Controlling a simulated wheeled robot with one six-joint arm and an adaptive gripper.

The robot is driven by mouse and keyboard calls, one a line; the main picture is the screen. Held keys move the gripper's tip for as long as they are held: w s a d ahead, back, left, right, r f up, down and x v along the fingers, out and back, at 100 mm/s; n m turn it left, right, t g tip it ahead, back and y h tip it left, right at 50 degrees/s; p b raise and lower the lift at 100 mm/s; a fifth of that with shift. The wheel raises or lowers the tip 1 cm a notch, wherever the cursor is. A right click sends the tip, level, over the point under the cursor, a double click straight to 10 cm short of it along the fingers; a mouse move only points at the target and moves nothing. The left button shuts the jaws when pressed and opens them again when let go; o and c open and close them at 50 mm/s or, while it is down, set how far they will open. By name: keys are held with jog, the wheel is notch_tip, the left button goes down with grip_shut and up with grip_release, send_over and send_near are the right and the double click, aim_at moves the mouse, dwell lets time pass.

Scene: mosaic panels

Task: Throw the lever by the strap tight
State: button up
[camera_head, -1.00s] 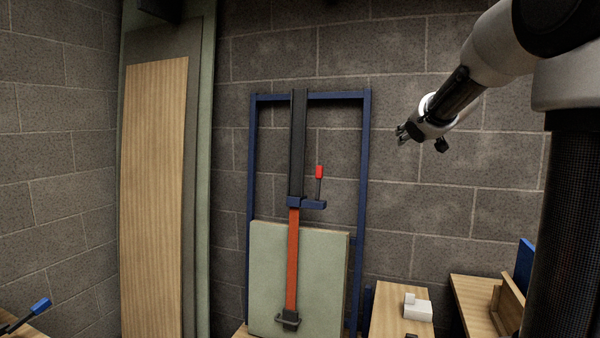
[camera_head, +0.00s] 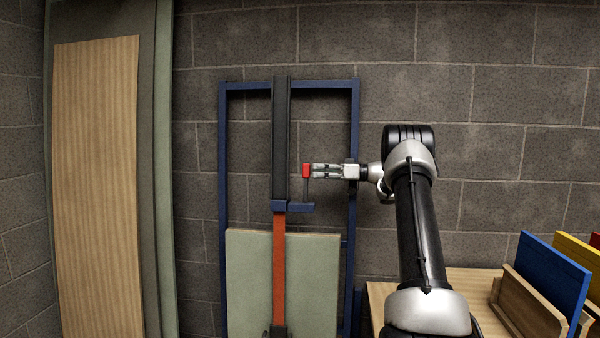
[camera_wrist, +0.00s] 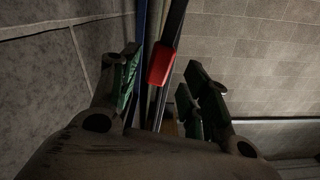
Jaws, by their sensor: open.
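The lever is a thin dark rod with a red grip (camera_head: 306,170), standing upright from a blue bracket (camera_head: 298,207). The strap (camera_head: 279,255) runs down the middle of the frame, orange below the bracket, with a wide black band (camera_head: 281,140) above it. My gripper (camera_head: 315,171) comes in from the right, its fingertips level with the red grip and at its right edge. In the wrist view my open fingers (camera_wrist: 160,72) stand to either side of the red grip (camera_wrist: 162,64). Whether either finger touches it, I cannot tell.
A blue metal frame (camera_head: 223,150) stands against the block wall, with a pale green panel (camera_head: 314,275) strapped in it. Tall boards (camera_head: 95,180) lean at the left. A wooden bench (camera_head: 480,290) with a rack of coloured panels (camera_head: 550,280) is at the right.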

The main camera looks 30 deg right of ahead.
aim_at(305, 171)
jog(key=shift+x, duration=2.75)
grip_shut()
